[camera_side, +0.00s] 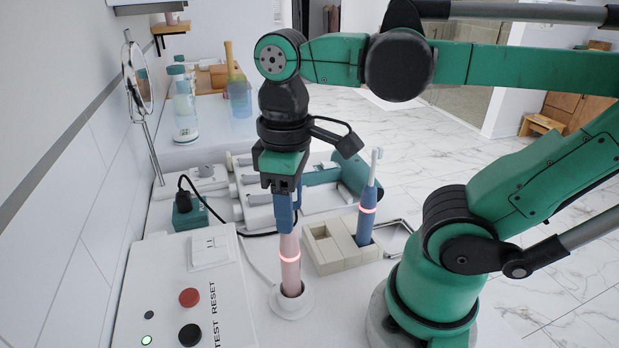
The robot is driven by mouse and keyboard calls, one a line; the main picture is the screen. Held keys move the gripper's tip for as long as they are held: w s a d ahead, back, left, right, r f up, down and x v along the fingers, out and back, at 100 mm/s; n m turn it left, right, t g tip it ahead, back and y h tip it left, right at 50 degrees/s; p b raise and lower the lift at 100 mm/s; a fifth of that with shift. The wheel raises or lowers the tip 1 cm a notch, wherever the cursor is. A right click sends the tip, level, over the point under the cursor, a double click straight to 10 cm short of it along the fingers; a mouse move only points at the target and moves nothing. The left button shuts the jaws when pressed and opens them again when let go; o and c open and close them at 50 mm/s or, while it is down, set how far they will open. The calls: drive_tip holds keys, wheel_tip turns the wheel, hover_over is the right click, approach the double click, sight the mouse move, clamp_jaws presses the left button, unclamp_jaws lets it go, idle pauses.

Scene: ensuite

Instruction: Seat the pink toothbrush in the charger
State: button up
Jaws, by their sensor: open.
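The pink toothbrush (290,268) stands upright, with a glowing ring around its handle. Its lower end is within the round white charger (292,309) on the counter. My gripper (287,222) points down at the brush's upper part, with its blue fingers open beside it. The fingers hide the top of the brush, and I cannot tell whether they touch it.
A blue toothbrush (367,206) stands in a beige compartment holder (331,260) just right of the charger. A white panel with buttons (190,315) lies to the left. A black plug with a cable (189,211) and teal-and-white items (330,182) are behind. A round mirror (139,76) stands by the wall.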

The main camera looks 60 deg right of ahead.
wheel_tip(320, 180, up, 12)
drive_tip(key=shift+r, duration=0.15)
idle(0.4)
wheel_tip(320, 180, down, 12)
drive_tip(key=shift+f, duration=0.15)
drive_tip(key=shift+r, duration=1.85)
drive_tip(key=shift+f, duration=0.1)
